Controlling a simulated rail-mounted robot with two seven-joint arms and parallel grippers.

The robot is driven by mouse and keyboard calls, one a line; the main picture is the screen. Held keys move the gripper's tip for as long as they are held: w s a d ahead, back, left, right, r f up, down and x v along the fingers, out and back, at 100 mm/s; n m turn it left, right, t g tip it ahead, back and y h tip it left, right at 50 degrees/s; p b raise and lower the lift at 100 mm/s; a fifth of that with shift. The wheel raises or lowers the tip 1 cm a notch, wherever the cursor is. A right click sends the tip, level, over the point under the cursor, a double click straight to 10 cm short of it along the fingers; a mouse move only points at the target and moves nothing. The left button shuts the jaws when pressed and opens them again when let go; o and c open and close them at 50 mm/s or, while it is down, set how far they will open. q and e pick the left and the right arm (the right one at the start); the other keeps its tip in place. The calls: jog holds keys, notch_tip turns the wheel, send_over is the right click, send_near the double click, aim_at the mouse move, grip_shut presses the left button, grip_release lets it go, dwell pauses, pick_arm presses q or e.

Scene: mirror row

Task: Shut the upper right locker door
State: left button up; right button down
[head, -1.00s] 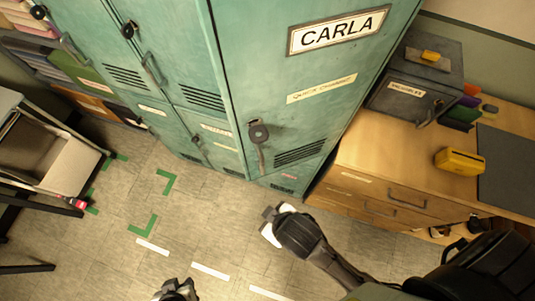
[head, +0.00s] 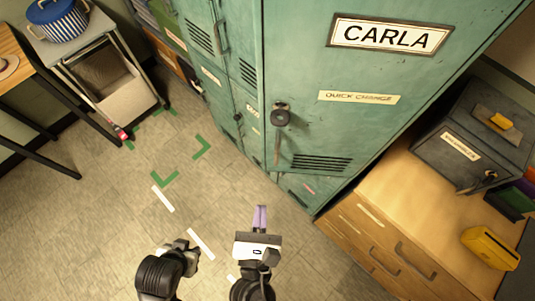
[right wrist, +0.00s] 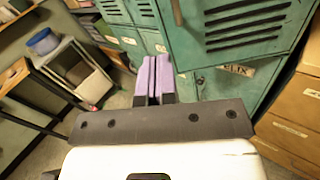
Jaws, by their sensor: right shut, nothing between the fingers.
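The upper right locker door (head: 298,105) is green, with a CARLA plate, a "QUICK CHANGE" strip, a dark round lock with a handle (head: 280,118) and vent slots low down. Its slotted lower part also shows in the right wrist view (right wrist: 235,45). I cannot tell whether it is flush or ajar. My right gripper (head: 260,217) has lilac fingers held together and empty. It is in front of and below the door, apart from it; the fingers also show in the right wrist view (right wrist: 153,78). My left gripper (head: 190,252) is to its left; its fingers are unclear.
A wooden drawer unit (head: 385,235) stands right of the lockers, bearing a dark metal box (head: 460,140) and a yellow object (head: 490,248). A grey cart (head: 100,70) with a blue pot (head: 57,20) is at upper left. The floor between is clear, with green corner marks.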

jog(key=n, duration=0.1)
jog(key=p, duration=0.3)
send_near(267, 148)
jog(key=w, duration=0.6)
jog(key=shift+d+r, duration=0.2)
jog(key=shift+w, duration=0.7)
jog(key=shift+f, duration=0.1)
